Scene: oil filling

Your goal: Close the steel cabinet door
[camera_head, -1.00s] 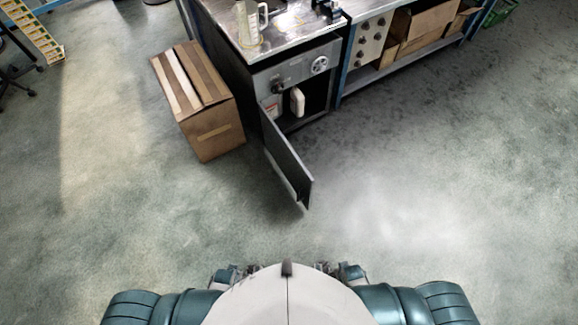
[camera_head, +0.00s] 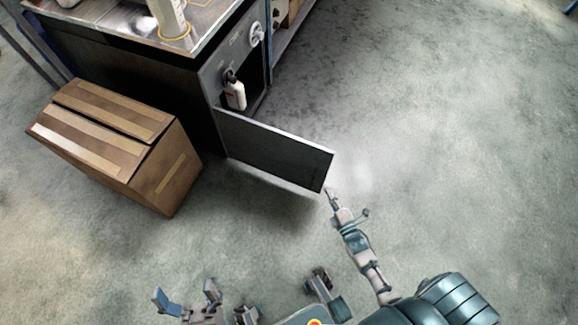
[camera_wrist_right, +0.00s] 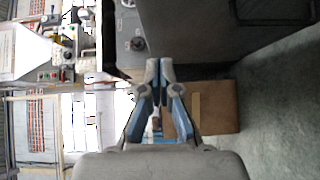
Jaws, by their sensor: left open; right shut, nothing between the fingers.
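The steel cabinet (camera_head: 232,60) stands at the upper left of the head view. Its dark door (camera_head: 275,150) hangs wide open, swung out over the floor. A white bottle (camera_head: 236,96) shows in the opening. My right gripper (camera_head: 331,193) is shut and empty, its tip close to the door's free edge; I cannot tell whether they touch. In the right wrist view the shut fingers (camera_wrist_right: 159,66) are in front of a dark grey panel. My left gripper (camera_head: 188,297) is open and empty at the bottom of the head view, away from the door.
A cardboard box (camera_head: 110,140) stands on the floor left of the door, close to the cabinet; it also shows in the right wrist view (camera_wrist_right: 215,112). A clear jug (camera_head: 172,17) stands on the cabinet top. The floor to the right is free.

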